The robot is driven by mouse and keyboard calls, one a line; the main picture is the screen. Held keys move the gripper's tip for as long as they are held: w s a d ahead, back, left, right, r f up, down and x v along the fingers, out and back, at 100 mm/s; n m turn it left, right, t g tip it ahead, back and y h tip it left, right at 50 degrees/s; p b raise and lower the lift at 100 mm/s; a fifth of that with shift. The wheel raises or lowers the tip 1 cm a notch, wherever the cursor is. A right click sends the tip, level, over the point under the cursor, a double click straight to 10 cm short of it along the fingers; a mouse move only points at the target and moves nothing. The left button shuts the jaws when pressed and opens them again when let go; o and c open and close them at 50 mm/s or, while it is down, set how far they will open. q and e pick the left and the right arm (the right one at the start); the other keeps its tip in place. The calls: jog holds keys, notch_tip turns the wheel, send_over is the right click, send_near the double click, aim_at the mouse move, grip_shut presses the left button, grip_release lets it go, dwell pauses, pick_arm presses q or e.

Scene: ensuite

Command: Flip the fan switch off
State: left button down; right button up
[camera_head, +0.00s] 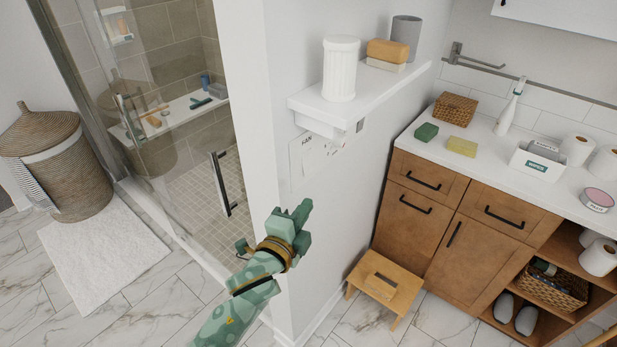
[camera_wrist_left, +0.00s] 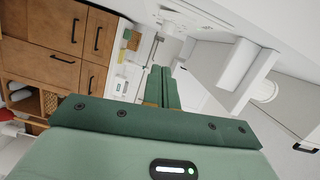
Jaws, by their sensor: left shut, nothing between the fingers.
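A pale wall plate (camera_head: 318,157) with the word FAN is on the white wall under the shelf. The shelf partly covers its top, and I cannot make out the switch's position. A small grey piece (camera_head: 360,126) is on the wall to its right. My left gripper (camera_head: 304,209) is shut and empty, in front of the wall, below the plate in the head view. Its shut green fingers (camera_wrist_left: 161,85) also show in the left wrist view, pointing along the wall; contact with the plate is not visible. My right gripper is not in view.
The white shelf (camera_head: 372,88) juts out above the plate, with a ribbed white jar (camera_head: 341,70), a sponge (camera_head: 388,50) and a grey cup (camera_head: 406,32) on it. A wooden stool (camera_head: 386,281) stands by the cabinet (camera_head: 421,190). A glass shower door is at left.

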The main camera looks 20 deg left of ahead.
aim_at(309, 163)
pick_arm(q)
jog(key=w+a, duration=0.1)
jog(key=w, duration=0.6)
jog(key=w+a+f, duration=0.1)
jog(key=w, duration=0.3)
jog(key=shift+a+b, duration=0.35)
jog(key=shift+w+a+f+m+b, duration=0.1)
jog(key=shift+a+f+m+b, duration=0.2)
jog(key=shift+m+b, duration=0.1)
jog(key=shift+r, duration=0.2)
